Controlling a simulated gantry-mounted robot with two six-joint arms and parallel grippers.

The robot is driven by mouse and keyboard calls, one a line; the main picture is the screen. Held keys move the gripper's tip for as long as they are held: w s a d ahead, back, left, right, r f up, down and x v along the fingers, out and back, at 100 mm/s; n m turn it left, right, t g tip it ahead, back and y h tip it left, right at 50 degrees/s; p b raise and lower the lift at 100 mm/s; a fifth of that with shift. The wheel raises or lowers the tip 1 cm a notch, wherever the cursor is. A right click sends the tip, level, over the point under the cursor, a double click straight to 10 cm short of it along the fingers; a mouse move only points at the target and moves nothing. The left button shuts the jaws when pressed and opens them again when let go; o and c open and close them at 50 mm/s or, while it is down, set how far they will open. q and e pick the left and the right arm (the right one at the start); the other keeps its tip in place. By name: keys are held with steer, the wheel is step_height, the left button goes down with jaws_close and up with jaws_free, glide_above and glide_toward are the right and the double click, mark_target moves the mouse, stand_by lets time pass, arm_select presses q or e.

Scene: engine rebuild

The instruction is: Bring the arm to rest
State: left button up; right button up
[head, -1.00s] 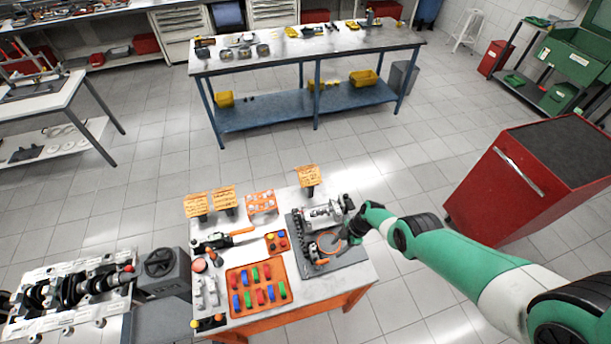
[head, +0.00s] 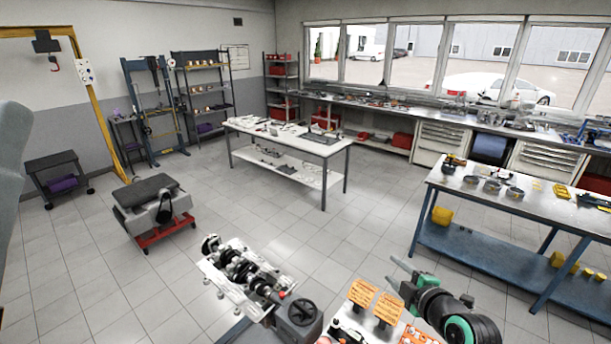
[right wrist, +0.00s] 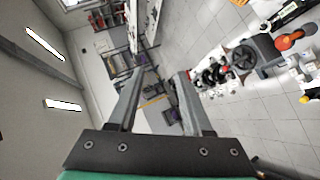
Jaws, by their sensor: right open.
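My right arm shows at the lower right of the head view, with its gripper (head: 398,283) raised above the work table, near the orange cards. In the right wrist view the two fingers of the right gripper (right wrist: 163,85) stand apart with nothing between them. The room's floor and furniture show beyond them. My left gripper is in neither view.
An engine block with a crankshaft (head: 245,275) and a grey box with a round handle (head: 299,322) stand left of the orange cards (head: 362,292). A blue-framed bench (head: 470,240) stands behind at right. Open tiled floor (head: 330,245) lies between the tables.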

steer(key=s+a+r+m+t+y, duration=0.1)
steer(key=s+a+r+t, duration=0.15)
steer(key=r, duration=0.75)
steer(key=s+a+r+m+t, duration=0.15)
steer(key=a+r, duration=0.25)
steer(key=r, duration=0.5)
steer(key=s+a+r+t+y, duration=0.1)
steer(key=s+a+r+t, duration=0.2)
steer(key=r, duration=0.7)
steer(key=s+r+m+t, duration=0.3)
steer(key=s+r+m, duration=0.3)
steer(key=s, duration=0.3)
steer(key=s+d+r+m+t+h, duration=0.1)
steer(key=s+r+m+t, duration=0.3)
steer(key=s+r+m, duration=0.2)
steer(key=s+r, duration=0.2)
steer(key=s, duration=0.1)
steer(key=shift+s+d+r, duration=0.2)
steer(key=shift+s+d, duration=0.1)
steer(key=shift+s, duration=0.05)
